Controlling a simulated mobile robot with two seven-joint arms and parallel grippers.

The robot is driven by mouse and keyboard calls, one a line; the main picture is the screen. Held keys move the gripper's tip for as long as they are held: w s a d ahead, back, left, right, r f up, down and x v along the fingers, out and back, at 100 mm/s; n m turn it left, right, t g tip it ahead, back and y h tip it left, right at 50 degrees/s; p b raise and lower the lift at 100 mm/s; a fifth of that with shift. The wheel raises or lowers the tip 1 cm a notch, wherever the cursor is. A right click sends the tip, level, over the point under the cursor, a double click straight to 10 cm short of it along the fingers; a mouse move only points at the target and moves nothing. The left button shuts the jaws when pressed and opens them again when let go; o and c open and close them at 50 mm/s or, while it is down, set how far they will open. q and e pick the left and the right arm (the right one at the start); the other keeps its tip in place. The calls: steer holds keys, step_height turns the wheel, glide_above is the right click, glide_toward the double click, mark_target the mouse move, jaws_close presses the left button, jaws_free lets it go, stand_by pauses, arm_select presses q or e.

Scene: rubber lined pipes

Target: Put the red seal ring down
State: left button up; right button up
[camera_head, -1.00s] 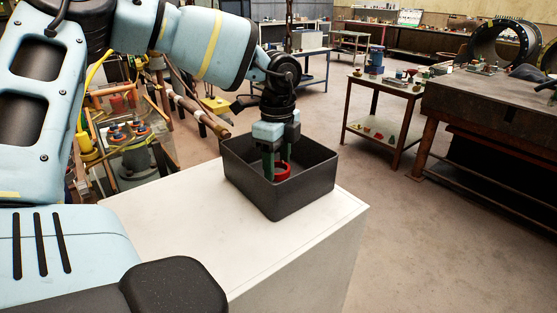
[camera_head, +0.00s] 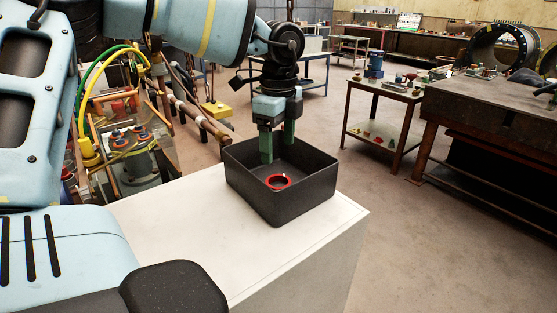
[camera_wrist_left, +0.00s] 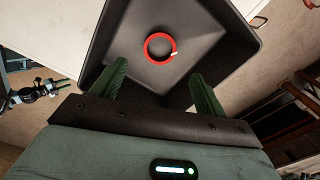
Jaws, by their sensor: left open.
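The red seal ring (camera_head: 278,182) lies flat on the floor of a black open bin (camera_head: 290,207). It also shows in the left wrist view (camera_wrist_left: 146,47), lying on the bin's bottom with nothing touching it. My left gripper (camera_head: 279,157) is above the bin, with its green fingers pointing down behind the ring and apart from it. In the left wrist view the two green fingers (camera_wrist_left: 160,80) are spread and empty, with the ring beyond their tips.
The bin stands on a white-topped block (camera_head: 220,230), with bare top to its left and front. A small table (camera_head: 385,95) with parts and a heavy workbench (camera_head: 490,105) stand to the right. Pipes and racks (camera_head: 130,130) are at the left.

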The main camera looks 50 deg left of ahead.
arm_select(q)
step_height(320, 180, up, 7)
stand_by(0.3)
steer(key=shift+f, duration=0.15)
stand_by(0.5)
